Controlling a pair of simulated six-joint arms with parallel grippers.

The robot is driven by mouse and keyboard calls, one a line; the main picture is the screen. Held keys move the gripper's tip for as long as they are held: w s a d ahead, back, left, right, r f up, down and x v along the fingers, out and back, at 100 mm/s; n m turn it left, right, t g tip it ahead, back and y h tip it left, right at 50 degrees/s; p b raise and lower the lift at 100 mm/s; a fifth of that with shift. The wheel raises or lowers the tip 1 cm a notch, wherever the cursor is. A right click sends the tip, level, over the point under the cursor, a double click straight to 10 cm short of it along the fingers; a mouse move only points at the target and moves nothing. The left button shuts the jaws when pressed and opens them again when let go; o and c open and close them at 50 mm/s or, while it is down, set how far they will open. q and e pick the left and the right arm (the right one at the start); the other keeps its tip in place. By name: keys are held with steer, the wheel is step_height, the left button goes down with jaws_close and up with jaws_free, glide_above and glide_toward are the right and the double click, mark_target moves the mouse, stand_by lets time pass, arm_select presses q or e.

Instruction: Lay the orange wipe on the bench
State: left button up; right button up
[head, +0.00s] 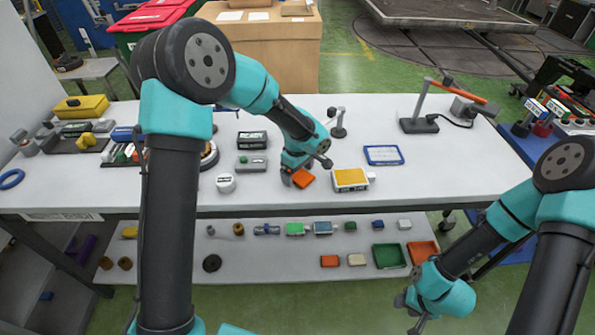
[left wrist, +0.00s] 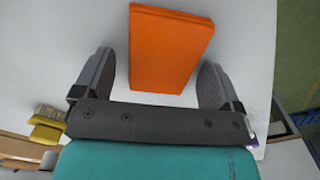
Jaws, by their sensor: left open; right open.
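The orange wipe (head: 304,178) lies flat on the white bench (head: 440,170), near its front edge in the middle. In the left wrist view the orange wipe (left wrist: 170,50) is a folded rectangle that reaches in between the two fingers. My left gripper (head: 294,180) is at the wipe, with its fingers apart on either side of it; it also shows in the left wrist view (left wrist: 160,82). A gap shows beside the wipe on each side. My right gripper (head: 412,305) is open and empty, low at the right, in front of the lower shelf.
A yellow-topped box (head: 350,179) stands just right of the wipe. A white round container (head: 225,183) and a grey case (head: 251,164) stand to its left. A blue-framed tray (head: 383,155) lies behind right. The bench's right part is mostly clear. Small parts and bins fill the lower shelf (head: 280,255).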

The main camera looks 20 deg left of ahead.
mark_target(298, 173)
arm_select(q)
step_height(298, 173, up, 12)
steer(key=shift+r, duration=0.2)
stand_by(0.4)
stand_by(0.6)
